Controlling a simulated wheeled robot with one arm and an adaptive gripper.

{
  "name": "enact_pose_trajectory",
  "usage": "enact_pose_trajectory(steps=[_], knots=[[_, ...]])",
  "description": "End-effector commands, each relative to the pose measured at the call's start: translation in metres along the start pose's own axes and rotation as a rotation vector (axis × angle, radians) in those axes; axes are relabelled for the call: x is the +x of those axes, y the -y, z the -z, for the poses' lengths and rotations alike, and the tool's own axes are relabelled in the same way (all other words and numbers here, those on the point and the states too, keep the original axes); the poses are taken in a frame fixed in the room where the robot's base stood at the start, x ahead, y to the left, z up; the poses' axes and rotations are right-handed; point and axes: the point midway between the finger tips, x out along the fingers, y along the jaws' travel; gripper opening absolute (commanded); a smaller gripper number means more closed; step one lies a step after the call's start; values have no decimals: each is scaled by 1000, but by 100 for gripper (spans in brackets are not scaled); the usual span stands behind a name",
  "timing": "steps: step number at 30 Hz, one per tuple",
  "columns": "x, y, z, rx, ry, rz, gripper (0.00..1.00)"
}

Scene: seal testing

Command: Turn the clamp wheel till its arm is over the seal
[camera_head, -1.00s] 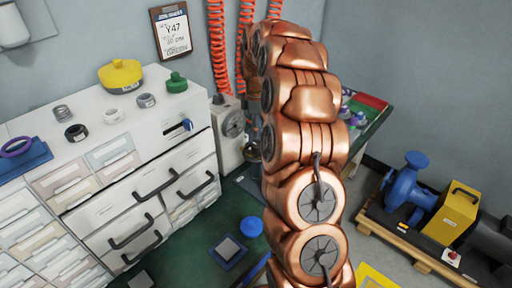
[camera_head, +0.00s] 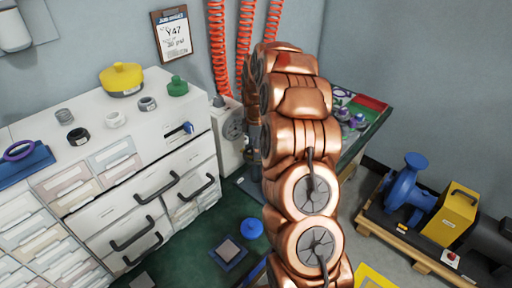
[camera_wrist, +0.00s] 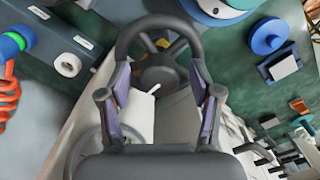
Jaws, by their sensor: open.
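In the wrist view a dark spoked wheel (camera_wrist: 160,76), which looks like the clamp wheel, lies at the top centre. My gripper (camera_wrist: 160,88) is open, with one purple-padded finger at each side of the wheel's near part. I cannot tell whether the fingers touch the rim. The clamp arm and the seal under it cannot be made out clearly. In the head view my copper arm hides the gripper and the wheel.
A white gauge unit (camera_head: 231,128) stands left of my arm. A white drawer cabinet (camera_head: 150,105) bears several rings, a yellow lidded pot (camera_head: 122,79) and a purple ring (camera_head: 20,150) on a blue block. A blue pump (camera_head: 408,185) stands on a pallet at right.

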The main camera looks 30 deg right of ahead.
Motion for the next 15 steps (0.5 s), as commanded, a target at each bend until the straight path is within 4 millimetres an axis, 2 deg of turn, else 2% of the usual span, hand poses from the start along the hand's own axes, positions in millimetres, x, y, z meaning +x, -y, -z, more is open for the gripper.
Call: enact_pose_trajectory(steps=[2,15], knots=[[0,0,0,0,0,0,61],[0,0,0,0,0,0,15]])
